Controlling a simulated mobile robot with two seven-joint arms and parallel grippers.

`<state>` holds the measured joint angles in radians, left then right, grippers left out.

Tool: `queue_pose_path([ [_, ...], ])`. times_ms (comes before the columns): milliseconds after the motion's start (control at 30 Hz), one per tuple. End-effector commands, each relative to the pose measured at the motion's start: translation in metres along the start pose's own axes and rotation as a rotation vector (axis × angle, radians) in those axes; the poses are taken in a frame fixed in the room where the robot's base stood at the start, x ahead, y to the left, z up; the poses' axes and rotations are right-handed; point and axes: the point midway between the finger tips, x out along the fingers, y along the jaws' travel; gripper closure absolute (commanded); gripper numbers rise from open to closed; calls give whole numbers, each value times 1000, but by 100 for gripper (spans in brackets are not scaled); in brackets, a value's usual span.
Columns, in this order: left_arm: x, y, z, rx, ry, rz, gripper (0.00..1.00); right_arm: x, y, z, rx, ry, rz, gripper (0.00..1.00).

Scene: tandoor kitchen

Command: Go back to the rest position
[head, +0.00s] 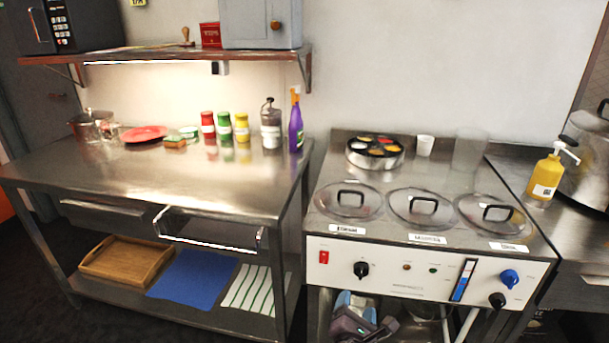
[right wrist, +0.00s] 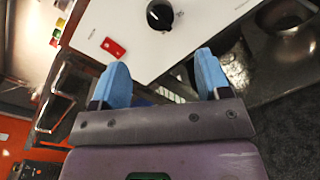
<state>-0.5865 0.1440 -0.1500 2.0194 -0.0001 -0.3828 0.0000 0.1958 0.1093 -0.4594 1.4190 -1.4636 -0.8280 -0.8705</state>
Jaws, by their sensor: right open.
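My right gripper (head: 357,303) is low in the head view, in front of the steel cooker unit (head: 420,262) and below its white control panel. In the right wrist view its two blue fingers (right wrist: 163,76) are spread apart, with nothing between them. The panel's red switch (right wrist: 113,47) and black knob (right wrist: 159,14) lie beyond the fingertips. I cannot tell the exact gap between the fingers and the panel. My left gripper is in neither view.
A steel table (head: 200,180) stands left, with a drawer (head: 210,235) that looks pulled out. Its lower shelf holds a wooden tray (head: 127,260), a blue mat (head: 195,277) and a striped cloth (head: 255,290). Dark floor (right wrist: 285,150) shows right of the gripper.

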Motion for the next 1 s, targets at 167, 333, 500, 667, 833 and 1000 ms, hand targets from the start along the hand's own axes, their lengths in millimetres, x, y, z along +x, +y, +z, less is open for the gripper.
queue_pose_path([
  [167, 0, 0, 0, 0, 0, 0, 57, 0, 5, -10, 229, 80, 1, 30],
  [333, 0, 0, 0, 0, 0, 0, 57, 1, 22, -7, 646, 211, -36, 30],
  [500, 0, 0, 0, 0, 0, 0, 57, -14, 14, -4, 1091, 341, -134, 30],
  [667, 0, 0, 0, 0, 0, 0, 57, -40, -8, 4, 1500, 427, -258, 30],
  [833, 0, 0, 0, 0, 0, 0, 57, -78, -45, 22, 1911, 462, -403, 30],
  [1000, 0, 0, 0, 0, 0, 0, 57, -124, -93, 43, 2201, 421, -532, 30],
])
